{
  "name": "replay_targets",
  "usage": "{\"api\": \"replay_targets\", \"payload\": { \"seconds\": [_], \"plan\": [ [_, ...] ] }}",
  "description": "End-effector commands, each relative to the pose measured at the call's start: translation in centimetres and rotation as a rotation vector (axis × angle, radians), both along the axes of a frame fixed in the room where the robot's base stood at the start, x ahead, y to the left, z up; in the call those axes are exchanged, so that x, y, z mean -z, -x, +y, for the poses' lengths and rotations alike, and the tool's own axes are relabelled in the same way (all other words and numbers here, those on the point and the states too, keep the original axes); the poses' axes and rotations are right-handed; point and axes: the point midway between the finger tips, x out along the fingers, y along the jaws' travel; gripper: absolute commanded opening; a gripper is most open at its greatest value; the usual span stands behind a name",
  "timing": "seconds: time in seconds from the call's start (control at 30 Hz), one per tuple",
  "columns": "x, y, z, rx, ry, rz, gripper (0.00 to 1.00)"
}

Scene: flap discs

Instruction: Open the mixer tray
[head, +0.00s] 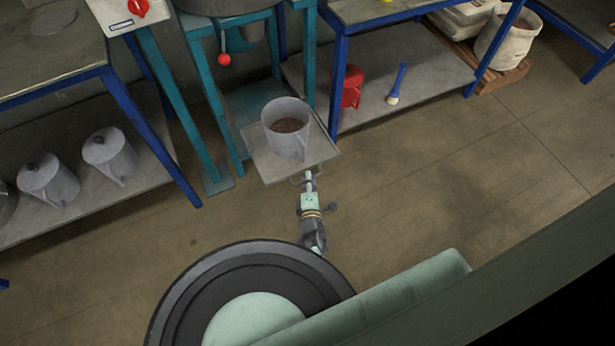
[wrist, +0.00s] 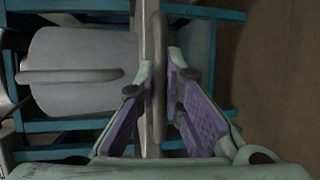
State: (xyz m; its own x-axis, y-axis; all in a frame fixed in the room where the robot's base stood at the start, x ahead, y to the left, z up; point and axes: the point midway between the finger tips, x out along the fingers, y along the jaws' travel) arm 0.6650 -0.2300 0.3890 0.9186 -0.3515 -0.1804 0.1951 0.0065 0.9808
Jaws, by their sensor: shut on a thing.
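The mixer tray (head: 268,168) is a flat grey sheet that sticks out from the teal mixer frame (head: 213,100). A grey metal jug (head: 285,135) with brown contents stands upright on it. The tray's bar handle (wrist: 158,75) is at its front edge. My gripper (head: 308,183) is at this handle. In the wrist view my gripper (wrist: 160,100) has its purple-padded fingers on both sides of the handle bar, shut on it. The jug also shows at the left of the wrist view (wrist: 85,70).
A red-knobbed lever (head: 224,59) hangs from the mixer above the tray. Blue-legged benches stand left and right. Two lidded cans (head: 48,181) sit on the left lower shelf (head: 85,205). A red object (head: 351,88) and a blue-handled brush (head: 398,82) lie on the right shelf. The floor (head: 440,180) in front is clear.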

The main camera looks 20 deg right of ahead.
Motion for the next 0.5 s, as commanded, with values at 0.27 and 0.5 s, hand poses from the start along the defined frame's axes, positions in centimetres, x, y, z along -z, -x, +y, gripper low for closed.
{"api": "replay_targets", "payload": {
  "seconds": [0.27, 0.5],
  "plan": [
    [-0.06, -0.03, 0.06, -0.002, 0.002, -0.001, 0.00],
    [-0.05, -0.04, 0.03, -0.001, 0.001, -0.001, 0.22]
  ]
}}
